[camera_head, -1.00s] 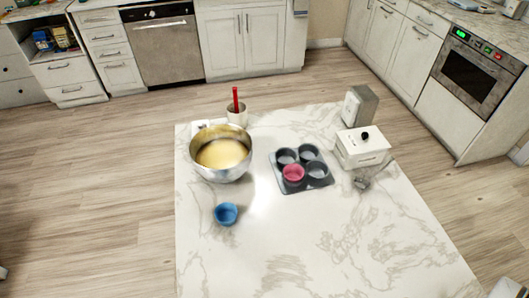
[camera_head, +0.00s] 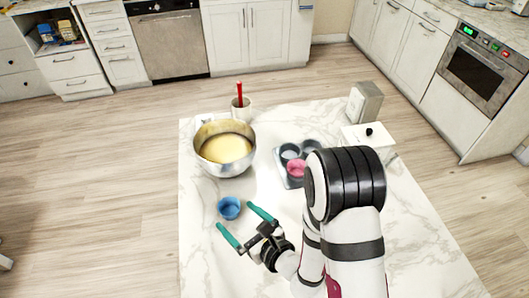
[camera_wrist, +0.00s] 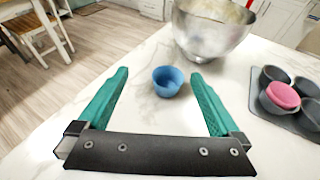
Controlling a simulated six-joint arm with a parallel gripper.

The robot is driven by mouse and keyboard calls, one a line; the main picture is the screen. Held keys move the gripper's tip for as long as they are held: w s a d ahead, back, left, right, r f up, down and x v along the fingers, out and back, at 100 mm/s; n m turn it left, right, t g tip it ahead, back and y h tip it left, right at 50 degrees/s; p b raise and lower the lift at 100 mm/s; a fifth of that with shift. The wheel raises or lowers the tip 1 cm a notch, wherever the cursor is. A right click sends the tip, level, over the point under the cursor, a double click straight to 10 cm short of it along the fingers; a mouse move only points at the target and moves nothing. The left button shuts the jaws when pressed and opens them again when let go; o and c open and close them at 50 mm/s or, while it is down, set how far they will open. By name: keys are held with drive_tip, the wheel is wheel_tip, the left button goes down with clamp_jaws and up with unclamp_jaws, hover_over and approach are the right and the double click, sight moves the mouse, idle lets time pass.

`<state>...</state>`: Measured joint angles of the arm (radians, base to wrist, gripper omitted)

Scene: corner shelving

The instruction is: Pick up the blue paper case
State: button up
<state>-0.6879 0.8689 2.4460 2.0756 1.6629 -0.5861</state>
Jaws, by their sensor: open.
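The blue paper case (camera_head: 229,208) sits upright and empty on the white marble table, in front of the metal bowl. In the wrist view the blue paper case (camera_wrist: 168,81) lies ahead, between the lines of the two fingers. My gripper (camera_head: 240,222) is open and empty, with its teal fingers spread wide. Its tips are close to the case on the near side. In the wrist view my gripper (camera_wrist: 160,78) shows both fingers, with the case between or just beyond their tips; I cannot tell the exact gap.
A metal bowl of yellow batter (camera_head: 225,148) stands behind the case. The muffin tin (camera_head: 290,172) holds a pink case (camera_head: 297,168) and is partly hidden by my arm. The table left of the case is clear.

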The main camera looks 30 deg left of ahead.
sight(225, 201)
drive_tip(key=f, duration=0.2)
drive_tip(key=w+f+h, duration=0.1)
drive_tip(key=shift+d+f+m+t, duration=0.15)
drive_tip(key=shift+f+m+t, duration=0.15)
drive_tip(key=shift+m+t, duration=0.1)
drive_tip(key=x, duration=0.6)
drive_tip(key=shift+w+a, duration=0.15)
drive_tip(key=shift+a, duration=0.1)
drive_tip(key=c, duration=1.2)
